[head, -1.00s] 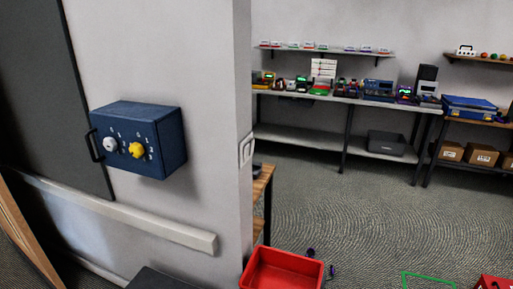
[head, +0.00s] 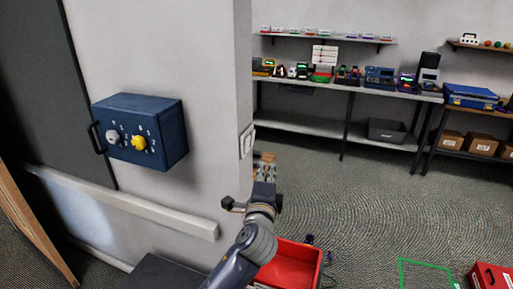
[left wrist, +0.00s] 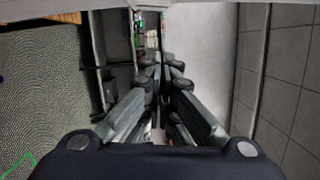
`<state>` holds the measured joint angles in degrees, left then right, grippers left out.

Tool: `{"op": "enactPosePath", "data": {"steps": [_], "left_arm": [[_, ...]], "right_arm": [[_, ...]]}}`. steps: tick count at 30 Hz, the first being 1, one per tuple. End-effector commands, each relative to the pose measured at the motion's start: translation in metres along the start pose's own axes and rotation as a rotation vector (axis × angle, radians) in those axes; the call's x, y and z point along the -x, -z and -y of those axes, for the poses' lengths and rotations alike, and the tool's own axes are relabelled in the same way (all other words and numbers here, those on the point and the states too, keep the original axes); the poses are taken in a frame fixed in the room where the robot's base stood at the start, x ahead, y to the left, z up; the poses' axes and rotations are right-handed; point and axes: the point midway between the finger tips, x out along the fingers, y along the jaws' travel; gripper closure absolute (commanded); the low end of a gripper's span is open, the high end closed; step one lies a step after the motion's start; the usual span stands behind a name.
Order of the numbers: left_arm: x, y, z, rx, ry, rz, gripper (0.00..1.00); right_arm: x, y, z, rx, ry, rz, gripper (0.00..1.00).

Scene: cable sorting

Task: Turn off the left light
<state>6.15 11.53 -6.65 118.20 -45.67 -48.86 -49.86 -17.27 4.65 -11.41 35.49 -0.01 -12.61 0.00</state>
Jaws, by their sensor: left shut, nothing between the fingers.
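A white light switch plate (head: 247,141) is on the narrow end face of the wall, near its corner. It appears to carry more than one rocker, but it is too small to tell their positions. My left gripper (head: 264,166) is shut and empty, raised just right of and slightly below the plate, apart from it as far as I can tell. In the left wrist view the closed fingers (left wrist: 163,62) point ahead along the pale wall. I cannot make out the switch there. My right gripper is not in view.
A blue box (head: 143,130) with a white and a yellow knob is on the wall at left, above a pale rail (head: 130,200). A red bin (head: 288,265) stands below my left arm. A long shelf (head: 330,125) of equipment lines the back wall.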

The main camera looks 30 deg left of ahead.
Motion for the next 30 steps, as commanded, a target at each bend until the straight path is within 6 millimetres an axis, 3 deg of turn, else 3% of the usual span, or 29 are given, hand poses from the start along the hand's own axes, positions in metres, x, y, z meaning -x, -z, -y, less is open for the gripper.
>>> {"op": "enactPosePath", "data": {"steps": [11,28,30], "left_arm": [[-0.011,0.0,0.001,0.001,-0.002,0.0,1.0],[-0.103,-0.001,0.001,0.004,-0.004,0.0,1.0],[-0.104,-0.017,0.002,-0.001,-0.006,0.002,1.0]], "right_arm": [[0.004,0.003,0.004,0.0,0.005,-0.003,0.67],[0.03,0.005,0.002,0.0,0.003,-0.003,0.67],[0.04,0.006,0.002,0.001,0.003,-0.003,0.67]]}}
